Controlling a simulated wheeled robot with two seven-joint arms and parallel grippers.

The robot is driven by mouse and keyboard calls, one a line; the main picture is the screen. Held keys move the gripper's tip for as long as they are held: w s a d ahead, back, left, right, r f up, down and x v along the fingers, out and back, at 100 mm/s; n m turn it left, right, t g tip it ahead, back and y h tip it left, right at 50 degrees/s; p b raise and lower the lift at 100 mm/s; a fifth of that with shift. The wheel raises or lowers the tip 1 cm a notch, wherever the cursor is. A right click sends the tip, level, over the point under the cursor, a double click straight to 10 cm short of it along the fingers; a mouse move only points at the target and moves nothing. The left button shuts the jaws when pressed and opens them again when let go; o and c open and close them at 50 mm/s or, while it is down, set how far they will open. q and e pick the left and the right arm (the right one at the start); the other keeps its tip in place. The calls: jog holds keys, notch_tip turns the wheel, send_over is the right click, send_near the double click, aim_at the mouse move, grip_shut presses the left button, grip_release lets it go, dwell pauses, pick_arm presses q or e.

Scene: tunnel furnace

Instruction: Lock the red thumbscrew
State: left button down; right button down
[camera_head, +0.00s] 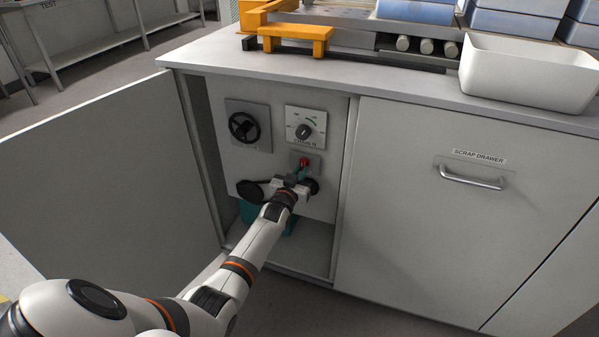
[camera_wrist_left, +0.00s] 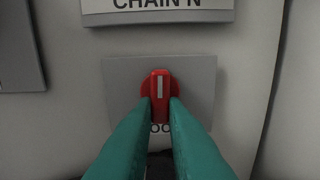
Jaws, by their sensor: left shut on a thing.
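The red thumbscrew (camera_head: 303,162) sits on a small grey plate on the panel inside the open cabinet, below the dial. In the left wrist view the thumbscrew (camera_wrist_left: 159,88) shows a wing standing upright with a pale stripe on it. My left gripper (camera_head: 301,172) reaches into the cabinet, and its teal fingers (camera_wrist_left: 160,108) are shut on the thumbscrew, one on each side of its wing. The lettering on the plate (camera_wrist_left: 195,105) is partly hidden behind the fingers. My right gripper is not in view.
Above the thumbscrew is a dial (camera_head: 304,131) on a white plate, with a black handwheel (camera_head: 244,127) to its left. The cabinet door (camera_head: 105,190) stands open at left. The scrap drawer (camera_head: 470,205) is shut. A teal object (camera_head: 250,212) sits low inside the cabinet.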

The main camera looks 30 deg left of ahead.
pick_arm(q)
jog(key=shift+f, duration=0.15)
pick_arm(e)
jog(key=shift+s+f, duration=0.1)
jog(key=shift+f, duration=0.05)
pick_arm(q)
jog(key=c, duration=1.5)
grip_release()
jog(key=shift+o, duration=0.2)
jog(key=shift+s, duration=0.1)
